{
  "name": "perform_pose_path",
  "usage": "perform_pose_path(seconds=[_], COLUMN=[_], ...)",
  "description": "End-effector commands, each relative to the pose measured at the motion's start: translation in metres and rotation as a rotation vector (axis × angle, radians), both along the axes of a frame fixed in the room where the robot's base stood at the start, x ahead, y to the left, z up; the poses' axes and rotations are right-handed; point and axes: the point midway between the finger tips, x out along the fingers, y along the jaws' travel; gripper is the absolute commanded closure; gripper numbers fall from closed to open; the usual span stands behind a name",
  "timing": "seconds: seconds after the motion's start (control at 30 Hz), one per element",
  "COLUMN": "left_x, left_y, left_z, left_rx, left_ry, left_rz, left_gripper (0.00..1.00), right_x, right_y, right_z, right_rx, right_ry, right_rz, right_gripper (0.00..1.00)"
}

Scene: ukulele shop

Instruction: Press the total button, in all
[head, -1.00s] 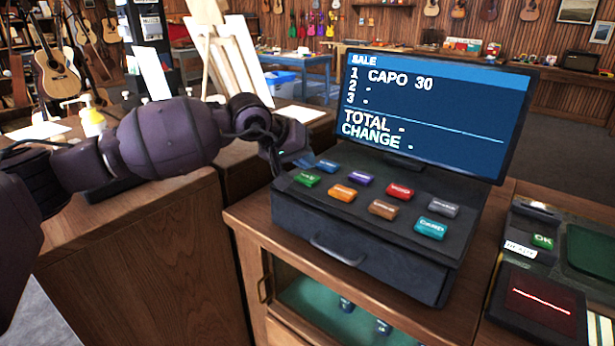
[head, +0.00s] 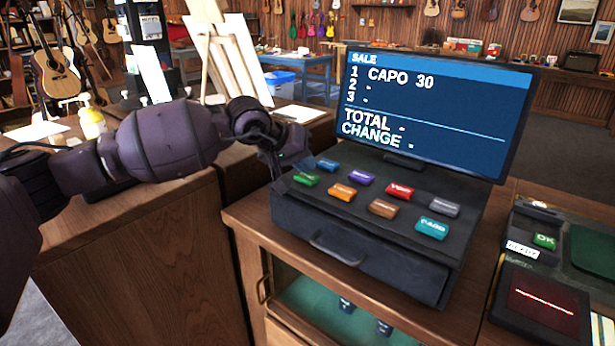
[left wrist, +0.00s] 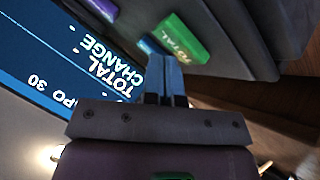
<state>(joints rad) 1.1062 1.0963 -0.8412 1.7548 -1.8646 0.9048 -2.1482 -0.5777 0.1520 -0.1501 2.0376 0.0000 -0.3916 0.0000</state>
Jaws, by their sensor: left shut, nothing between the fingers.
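The green total button (head: 306,179) is at the left front of the register's key panel. In the left wrist view the green button (left wrist: 183,38) reads TOTAL. The screen (head: 430,110) reads SALE, 1 CAPO 30, with dashes at TOTAL and CHANGE. My right gripper is out of view.
Close to the green button are a blue button (head: 327,165), an orange button (head: 342,193) and a purple button (head: 361,177). Red, brown, grey and teal buttons lie further right.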

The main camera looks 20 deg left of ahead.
Motion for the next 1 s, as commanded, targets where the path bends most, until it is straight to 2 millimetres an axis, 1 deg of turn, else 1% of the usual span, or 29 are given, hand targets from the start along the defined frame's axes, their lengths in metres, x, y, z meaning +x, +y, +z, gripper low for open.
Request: perform_pose_path(seconds=[0.37, 1.0], left_x=[0.0, 0.0001], left_y=[0.0001, 0.0002], left_z=[-0.0003, -0.0069], left_rx=[0.0, 0.0], left_ry=[-0.001, -0.001], left_rz=[0.001, 0.001], left_gripper=[1.0, 1.0], right_x=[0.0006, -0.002], right_y=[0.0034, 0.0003], right_z=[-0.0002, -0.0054], right_rx=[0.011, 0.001], right_ry=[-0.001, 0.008], right_rz=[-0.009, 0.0], right_gripper=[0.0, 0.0])
